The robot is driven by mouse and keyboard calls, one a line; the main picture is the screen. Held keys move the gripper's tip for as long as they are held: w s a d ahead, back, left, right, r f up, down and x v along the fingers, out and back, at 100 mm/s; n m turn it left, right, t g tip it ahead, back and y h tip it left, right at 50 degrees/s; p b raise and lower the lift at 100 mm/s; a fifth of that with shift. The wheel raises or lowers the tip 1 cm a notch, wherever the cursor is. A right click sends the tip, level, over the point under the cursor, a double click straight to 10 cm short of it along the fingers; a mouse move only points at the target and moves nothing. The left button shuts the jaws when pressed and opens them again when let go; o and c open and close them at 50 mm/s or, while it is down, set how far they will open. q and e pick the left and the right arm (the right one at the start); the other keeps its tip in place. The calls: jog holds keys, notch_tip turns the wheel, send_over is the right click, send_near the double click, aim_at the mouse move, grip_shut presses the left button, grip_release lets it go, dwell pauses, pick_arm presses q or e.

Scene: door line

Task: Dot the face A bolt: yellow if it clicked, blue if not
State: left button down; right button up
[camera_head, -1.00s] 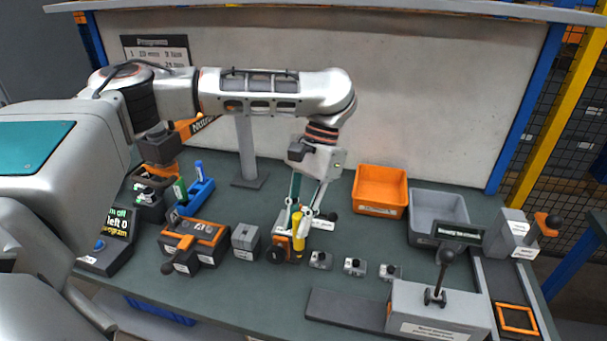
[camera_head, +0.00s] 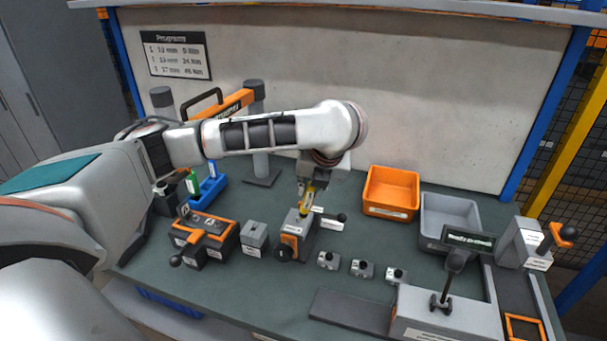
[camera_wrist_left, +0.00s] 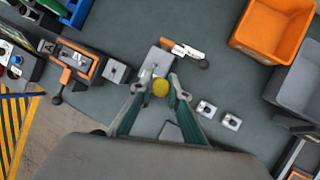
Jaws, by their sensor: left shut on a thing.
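My left gripper (camera_head: 307,188) is shut on a yellow marker (camera_head: 306,203), held above a grey block with an orange front and black knob (camera_head: 291,240). In the left wrist view the marker's round yellow end (camera_wrist_left: 160,88) shows between the fingers, over the grey block. Whether its tip touches the block is hidden. A blue holder (camera_head: 212,187) at the left carries a green marker (camera_head: 192,183) and a blue marker (camera_head: 212,168). My right gripper is not in view.
A small grey block (camera_head: 254,237) stands between the fixture and the knobbed block. Several small grey pieces (camera_head: 362,269) sit in a row to the right. An orange bin (camera_head: 391,192) and a grey bin (camera_head: 449,216) stand at the back right.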

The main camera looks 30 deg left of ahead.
pick_arm(q)
jog(key=shift+w+a+f+m+t+h, duration=0.3)
jog(key=shift+a+f+m, duration=0.25)
jog(key=shift+m, duration=0.3)
jog(key=shift+w+a+f+m+t+h, duration=0.15)
jog(key=shift+w+a+f+m+t, duration=0.15)
jog(key=shift+a+f+m, duration=0.35)
jog(key=shift+w+a+f+m+t+h, duration=0.2)
jog(key=shift+w+a+f+m+h, duration=0.15)
jog(key=shift+m, duration=0.65)
jog(key=shift+f, duration=0.5)
notch_tip(320, 180, up, 6)
dwell(1.0)
dwell(0.4)
